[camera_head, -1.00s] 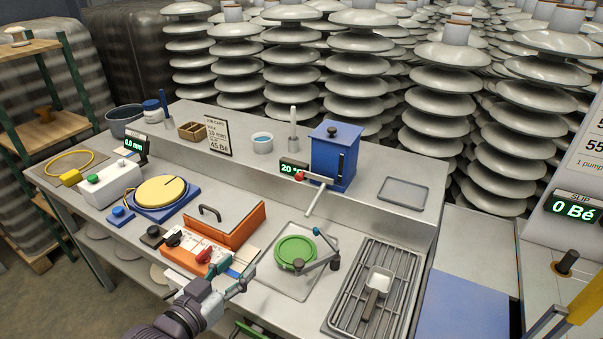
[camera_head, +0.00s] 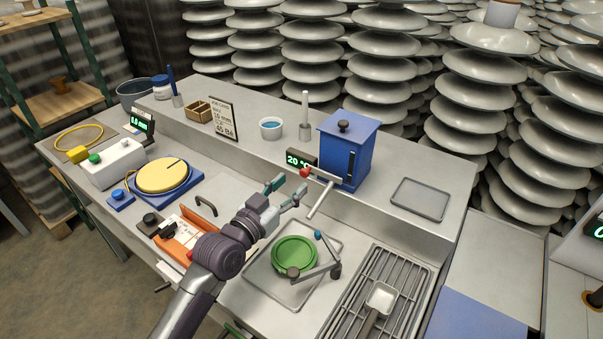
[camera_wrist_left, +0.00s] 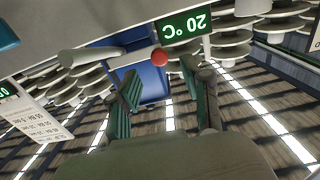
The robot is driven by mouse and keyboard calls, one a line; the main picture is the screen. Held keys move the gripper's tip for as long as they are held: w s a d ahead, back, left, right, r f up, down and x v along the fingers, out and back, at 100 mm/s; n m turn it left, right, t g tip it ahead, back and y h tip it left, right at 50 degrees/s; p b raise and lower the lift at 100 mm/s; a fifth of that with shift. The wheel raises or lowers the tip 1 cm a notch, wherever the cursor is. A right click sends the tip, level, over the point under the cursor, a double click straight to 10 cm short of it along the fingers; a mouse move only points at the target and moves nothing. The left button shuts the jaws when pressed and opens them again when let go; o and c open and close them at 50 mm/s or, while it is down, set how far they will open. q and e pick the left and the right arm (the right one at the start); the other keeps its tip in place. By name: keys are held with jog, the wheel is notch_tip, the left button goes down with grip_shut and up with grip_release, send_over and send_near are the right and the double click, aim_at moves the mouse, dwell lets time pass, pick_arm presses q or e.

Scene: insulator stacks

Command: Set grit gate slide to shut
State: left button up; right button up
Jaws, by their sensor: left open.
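A blue box with a black knob on its lid (camera_head: 348,150) stands on the raised back shelf. It has a dark vertical slot in its front. Below it, a pale rod with a red ball end (camera_head: 304,172) juts out over the counter beside a pale spout (camera_head: 320,200). I cannot tell for sure which part is the grit gate slide. My left gripper (camera_head: 287,191) is open and empty, just short of the red ball. In the left wrist view the red ball (camera_wrist_left: 159,58) appears between the fingers (camera_wrist_left: 160,80), with no clear contact.
A green disc with a crank arm (camera_head: 295,254) sits on a tray right of my left arm. A wire rack with a scoop (camera_head: 380,298) lies further right. A 20 °C display (camera_head: 299,160) stands close behind the red ball. An orange box (camera_head: 183,243) is left of my arm.

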aim_at(303, 174)
pick_arm(q)
jog(key=x, duration=0.4)
jog(key=shift+w+d, duration=0.3)
jog(key=shift+w, duration=0.15)
pick_arm(e)
jog(key=shift+w+d+r, duration=0.1)
jog(key=shift+w+d, duration=0.55)
jog(key=shift+w, duration=0.25)
pick_arm(q)
grip_shut()
pick_arm(e)
jog(key=shift+s, duration=0.25)
